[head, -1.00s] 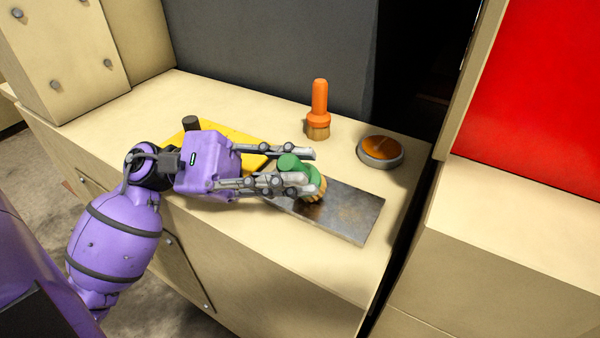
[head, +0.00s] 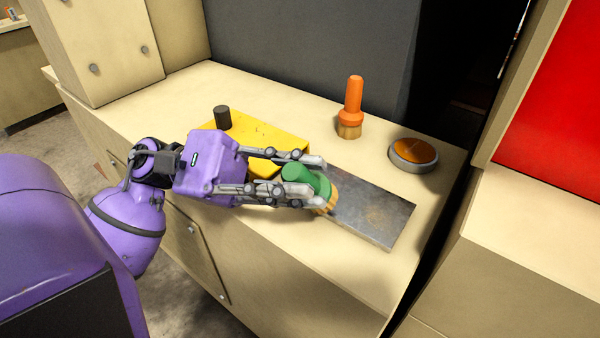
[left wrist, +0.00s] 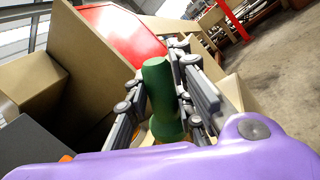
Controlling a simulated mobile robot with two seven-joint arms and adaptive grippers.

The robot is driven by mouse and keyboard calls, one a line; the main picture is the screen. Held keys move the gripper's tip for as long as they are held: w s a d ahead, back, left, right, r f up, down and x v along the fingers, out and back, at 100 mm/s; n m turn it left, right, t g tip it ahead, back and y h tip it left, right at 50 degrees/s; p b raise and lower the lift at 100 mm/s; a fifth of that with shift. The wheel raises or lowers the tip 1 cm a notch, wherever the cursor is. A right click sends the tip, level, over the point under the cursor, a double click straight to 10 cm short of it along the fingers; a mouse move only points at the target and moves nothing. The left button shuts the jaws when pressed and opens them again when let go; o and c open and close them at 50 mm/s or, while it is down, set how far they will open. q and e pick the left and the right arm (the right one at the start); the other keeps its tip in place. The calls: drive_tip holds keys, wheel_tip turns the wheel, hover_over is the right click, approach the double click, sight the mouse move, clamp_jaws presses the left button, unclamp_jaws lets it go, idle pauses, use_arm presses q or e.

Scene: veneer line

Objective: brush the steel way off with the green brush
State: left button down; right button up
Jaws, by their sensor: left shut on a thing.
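The green brush (head: 310,180) is held in my left gripper (head: 318,180), which is shut on its handle. Its tan bristles (head: 328,198) are at the left end of the steel way (head: 372,208); whether they touch it is hard to tell. The steel way is a flat grey bar with brownish dust patches on the counter. In the left wrist view the green handle (left wrist: 160,90) stands between the fingers. My right gripper does not show.
An orange brush (head: 351,108) stands upright behind the steel way. A yellow plate (head: 275,135) with a black knob (head: 222,117) lies behind my left gripper. A dark panel (head: 310,50) rises at the back.

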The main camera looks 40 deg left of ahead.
use_arm(q)
drive_tip(key=shift+r+p, duration=1.2)
drive_tip(key=shift+r, duration=1.85)
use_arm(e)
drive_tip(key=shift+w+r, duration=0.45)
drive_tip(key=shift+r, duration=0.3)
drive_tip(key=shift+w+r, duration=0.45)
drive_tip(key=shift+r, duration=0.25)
use_arm(q)
drive_tip(key=shift+r, duration=0.1)
drive_tip(key=shift+r+p, duration=0.5)
drive_tip(key=shift+r, duration=0.9)
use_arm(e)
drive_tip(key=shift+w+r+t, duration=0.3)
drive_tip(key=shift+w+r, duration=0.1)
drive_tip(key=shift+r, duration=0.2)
